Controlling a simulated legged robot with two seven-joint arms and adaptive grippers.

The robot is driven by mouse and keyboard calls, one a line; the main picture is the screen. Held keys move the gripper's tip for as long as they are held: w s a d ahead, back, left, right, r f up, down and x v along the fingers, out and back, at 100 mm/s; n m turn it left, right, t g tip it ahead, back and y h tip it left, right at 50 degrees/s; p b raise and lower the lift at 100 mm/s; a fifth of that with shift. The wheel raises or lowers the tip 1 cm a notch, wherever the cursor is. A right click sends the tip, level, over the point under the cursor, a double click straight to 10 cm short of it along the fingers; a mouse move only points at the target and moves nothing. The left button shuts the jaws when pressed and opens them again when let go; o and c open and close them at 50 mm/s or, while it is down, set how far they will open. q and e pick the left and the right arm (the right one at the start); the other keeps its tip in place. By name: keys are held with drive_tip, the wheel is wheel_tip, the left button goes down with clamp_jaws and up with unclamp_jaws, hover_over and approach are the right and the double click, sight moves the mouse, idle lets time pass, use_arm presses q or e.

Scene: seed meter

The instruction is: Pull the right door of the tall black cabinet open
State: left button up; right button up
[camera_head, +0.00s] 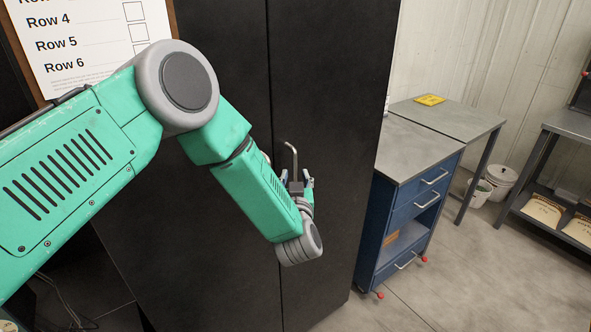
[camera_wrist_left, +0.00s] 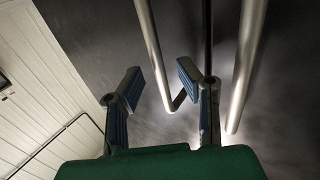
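The tall black cabinet fills the middle of the head view. Its right door (camera_head: 335,90) looks shut, with a thin seam on its left. The right door's metal bar handle (camera_head: 293,156) rises just above my left gripper (camera_head: 297,182). In the left wrist view, this handle (camera_wrist_left: 152,45) passes between the two blue-padded fingers of the left gripper (camera_wrist_left: 160,80), which stand apart with gaps on both sides. The left gripper is open and empty. A second bar handle (camera_wrist_left: 246,60) lies across the seam, outside the fingers. My right gripper is not in view.
A blue drawer cabinet (camera_head: 408,205) stands close to the right of the black cabinet. A grey table (camera_head: 460,120) and a shelf unit (camera_head: 572,125) are further right. The floor (camera_head: 480,280) in front is clear. A row chart (camera_head: 85,45) is at upper left.

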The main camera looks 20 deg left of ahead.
use_arm(q)
drive_tip(key=shift+x, duration=1.1)
clamp_jaws()
